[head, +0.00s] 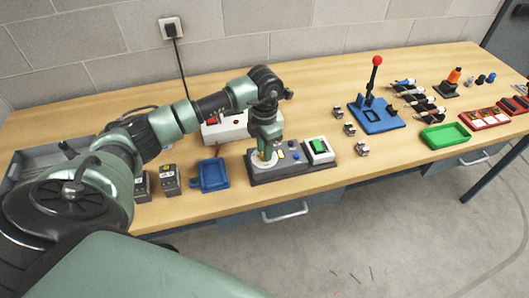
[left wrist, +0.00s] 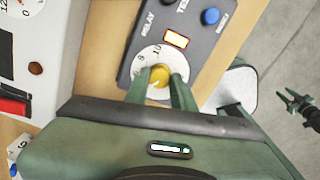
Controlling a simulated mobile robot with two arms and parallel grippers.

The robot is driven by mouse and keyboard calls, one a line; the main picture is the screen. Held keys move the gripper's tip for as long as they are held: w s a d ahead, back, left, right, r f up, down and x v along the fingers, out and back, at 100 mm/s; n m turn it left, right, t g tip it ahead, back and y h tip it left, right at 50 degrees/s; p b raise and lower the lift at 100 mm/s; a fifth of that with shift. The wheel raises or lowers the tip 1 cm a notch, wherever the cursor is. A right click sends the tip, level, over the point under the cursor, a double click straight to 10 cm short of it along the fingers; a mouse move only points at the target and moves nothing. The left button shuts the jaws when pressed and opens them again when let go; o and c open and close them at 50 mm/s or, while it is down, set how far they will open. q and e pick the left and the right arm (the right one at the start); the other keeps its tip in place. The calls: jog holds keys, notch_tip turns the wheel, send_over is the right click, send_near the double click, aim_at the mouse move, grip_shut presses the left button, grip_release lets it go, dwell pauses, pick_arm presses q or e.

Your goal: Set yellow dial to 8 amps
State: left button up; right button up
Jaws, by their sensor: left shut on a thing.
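The yellow dial (left wrist: 160,76) sits on a round white scale (left wrist: 147,58) on a dark grey panel (left wrist: 197,38). Printed numbers show on the scale's upper part, one of them a 10. The lower part is hidden by my gripper, and I cannot tell the setting. My left gripper (left wrist: 158,88) reaches down with one finger on each side of the dial and is shut on it. In the head view, my left gripper (head: 264,156) stands over the panel's left end and mostly hides the dial. A dark gripper (left wrist: 298,104), apparently my right one, shows over the floor, too small to judge.
A blue tray (head: 211,175) lies left; a blue lever base (head: 377,117) stands right.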

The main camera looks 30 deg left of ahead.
pick_arm(q)
jog(key=shift+f+m+b, duration=0.2)
jog(key=shift+m+b, duration=0.7)
jog(key=shift+m, duration=0.3)
jog(key=m+b, duration=0.2)
jog(key=m, duration=0.2)
jog(key=shift+m+b, duration=0.3)
jog(key=m+b, duration=0.2)
jog(key=m, duration=0.1)
jog(key=shift+m, duration=0.4)
jog(key=m+b, duration=0.2)
jog(key=m, duration=0.2)
jog(key=o, duration=0.7)
jog(key=shift+r+m, duration=0.2)
jog(key=shift+m, duration=0.4)
jog(key=o, duration=1.3)
jog(key=shift+c, duration=0.2)
